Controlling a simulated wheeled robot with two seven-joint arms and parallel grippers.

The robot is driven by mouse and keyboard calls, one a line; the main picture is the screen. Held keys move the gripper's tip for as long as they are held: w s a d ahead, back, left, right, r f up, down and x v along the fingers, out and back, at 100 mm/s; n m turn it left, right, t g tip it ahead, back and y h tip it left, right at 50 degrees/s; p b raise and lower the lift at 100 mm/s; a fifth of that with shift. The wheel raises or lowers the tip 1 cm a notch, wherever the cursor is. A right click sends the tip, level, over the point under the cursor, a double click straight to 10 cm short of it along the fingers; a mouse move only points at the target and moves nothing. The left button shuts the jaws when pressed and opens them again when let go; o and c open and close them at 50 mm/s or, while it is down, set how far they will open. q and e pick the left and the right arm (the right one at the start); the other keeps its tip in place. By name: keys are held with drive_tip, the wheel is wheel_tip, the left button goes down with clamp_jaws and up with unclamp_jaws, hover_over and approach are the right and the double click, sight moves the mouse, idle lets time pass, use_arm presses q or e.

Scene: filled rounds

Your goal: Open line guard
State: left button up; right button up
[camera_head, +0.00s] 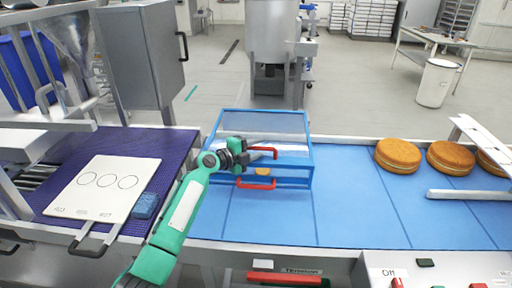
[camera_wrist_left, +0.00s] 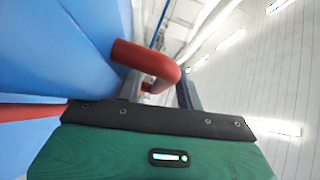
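The line guard (camera_head: 216,142) is a blue-framed box with a clear top on the blue conveyor. Its upper red handle (camera_head: 265,149) and lower red handle (camera_head: 256,186) are on the side facing me. My left gripper (camera_head: 252,152) is at the upper handle, partly covering its left end. In the left wrist view, the red handle (camera_wrist_left: 150,58) bends in between the two fingertips (camera_wrist_left: 162,92), which stand apart with some gap showing. I see no firm grip. The guard looks lowered over the belt, with a tan round (camera_head: 262,170) partly visible inside. My right gripper is not in view.
Several tan filled rounds (camera_head: 398,155) sit on the belt at the right, beside a metal rail (camera_head: 468,195). A purple mat (camera_head: 60,160) with a white board (camera_head: 100,187) and a blue block (camera_head: 146,205) is at the left. A control panel (camera_head: 440,272) is at front right.

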use_arm(q)
drive_tip(key=shift+c, duration=0.3)
clamp_jaws()
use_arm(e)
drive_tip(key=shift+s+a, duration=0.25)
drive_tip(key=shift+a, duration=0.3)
use_arm(q)
drive_tip(key=shift+r, duration=0.1)
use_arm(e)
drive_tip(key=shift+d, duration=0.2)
